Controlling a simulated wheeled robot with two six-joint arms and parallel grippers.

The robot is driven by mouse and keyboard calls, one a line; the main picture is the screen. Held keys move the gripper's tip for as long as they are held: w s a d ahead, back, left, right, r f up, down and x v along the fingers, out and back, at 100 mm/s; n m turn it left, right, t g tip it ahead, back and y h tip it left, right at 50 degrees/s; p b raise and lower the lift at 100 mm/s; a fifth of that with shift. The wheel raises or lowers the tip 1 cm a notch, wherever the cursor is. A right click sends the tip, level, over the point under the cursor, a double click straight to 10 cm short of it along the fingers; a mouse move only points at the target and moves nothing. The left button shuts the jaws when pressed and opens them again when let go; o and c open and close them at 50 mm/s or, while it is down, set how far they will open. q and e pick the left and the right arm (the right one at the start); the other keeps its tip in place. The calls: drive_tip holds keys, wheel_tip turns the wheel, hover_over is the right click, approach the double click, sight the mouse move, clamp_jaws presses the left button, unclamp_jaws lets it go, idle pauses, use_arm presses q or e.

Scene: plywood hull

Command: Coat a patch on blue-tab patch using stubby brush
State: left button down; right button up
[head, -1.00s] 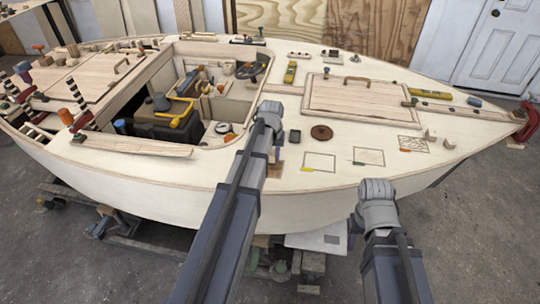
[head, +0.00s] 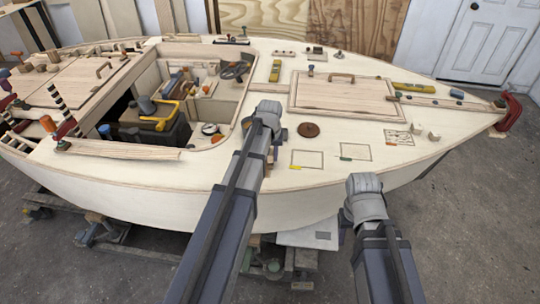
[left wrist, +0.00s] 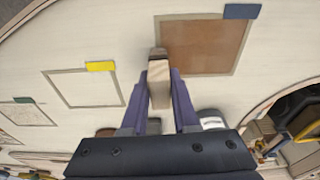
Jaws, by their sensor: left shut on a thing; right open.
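In the left wrist view, my left gripper (left wrist: 159,85) is shut on the stubby brush (left wrist: 159,68), a short, pale wooden piece between its purple fingers. The brush tip is beside the near-left edge of the blue-tab patch (left wrist: 203,47), a framed square filled with brown. I cannot tell whether the tip touches the deck. The blue tab (left wrist: 242,11) is at the patch's corner. In the head view my left arm hides most of this patch and the brush. My right gripper (head: 364,196) is off the hull's near side, open, its fingers hidden.
The yellow-tab patch (head: 308,159) and green-tab patch (head: 357,152) are pale frames to the right. An orange-tab patch (head: 398,137) has dark marks. A brown disc (head: 309,130) lies behind them. The open cockpit (head: 150,105) lies left of my left arm.

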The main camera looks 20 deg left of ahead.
sight(271, 152)
use_arm(q)
drive_tip(key=shift+r+p, duration=2.6)
drive_tip(key=shift+r, duration=0.2)
wheel_tip(271, 152, up, 3)
drive_tip(key=p, duration=0.3)
drive_tip(key=shift+r, duration=0.1)
